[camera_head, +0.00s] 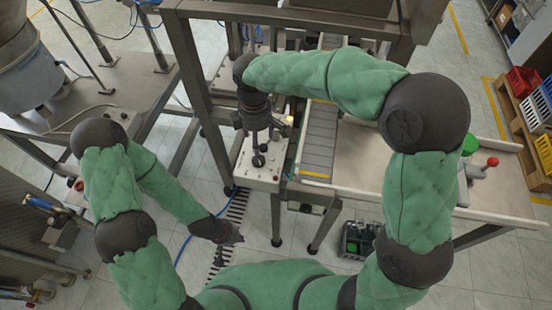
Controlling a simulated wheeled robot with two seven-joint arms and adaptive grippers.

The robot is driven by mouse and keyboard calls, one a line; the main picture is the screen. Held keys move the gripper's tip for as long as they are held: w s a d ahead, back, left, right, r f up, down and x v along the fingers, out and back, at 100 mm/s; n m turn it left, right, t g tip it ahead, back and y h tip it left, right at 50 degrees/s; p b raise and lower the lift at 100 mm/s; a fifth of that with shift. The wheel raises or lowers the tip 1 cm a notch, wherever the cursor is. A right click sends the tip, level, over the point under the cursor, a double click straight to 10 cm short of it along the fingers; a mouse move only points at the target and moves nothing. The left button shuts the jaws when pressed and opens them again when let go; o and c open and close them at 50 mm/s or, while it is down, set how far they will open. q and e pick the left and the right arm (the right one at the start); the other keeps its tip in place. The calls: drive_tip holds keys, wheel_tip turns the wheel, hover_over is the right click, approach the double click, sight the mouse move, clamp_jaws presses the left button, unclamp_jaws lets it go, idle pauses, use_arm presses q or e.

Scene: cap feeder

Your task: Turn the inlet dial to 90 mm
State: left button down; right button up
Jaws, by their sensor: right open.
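A pale control box (261,180) stands in the middle of the view, with a small dark round knob (258,160) on its top. I cannot read any scale on it or tell whether this knob is the inlet dial. My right gripper (261,138) points down just above the knob, open; whether its fingers touch the knob is not clear. The gripper and wrist hide the rear part of the box. My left gripper (236,240) hangs low over the floor, apart from the box; its fingers are too small to judge.
A conveyor (319,140) runs just right of the box, beside a wide pale table (370,165). A metal frame post (187,75) rises to the left. A red-knobbed lever (492,162) stands on the table at right. A crate (357,240) stands on the floor.

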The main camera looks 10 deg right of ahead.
sight(259, 160)
drive_tip(key=f, duration=0.3)
drive_tip(key=f+b, duration=0.1)
drive_tip(key=f, duration=0.3)
drive_tip(key=f+b, duration=0.1)
drive_tip(key=f, duration=0.2)
drive_tip(key=shift+a+f, duration=0.25)
drive_tip(key=shift+f, duration=0.15)
drive_tip(key=c, duration=1.1)
drive_tip(key=shift+c, duration=0.3)
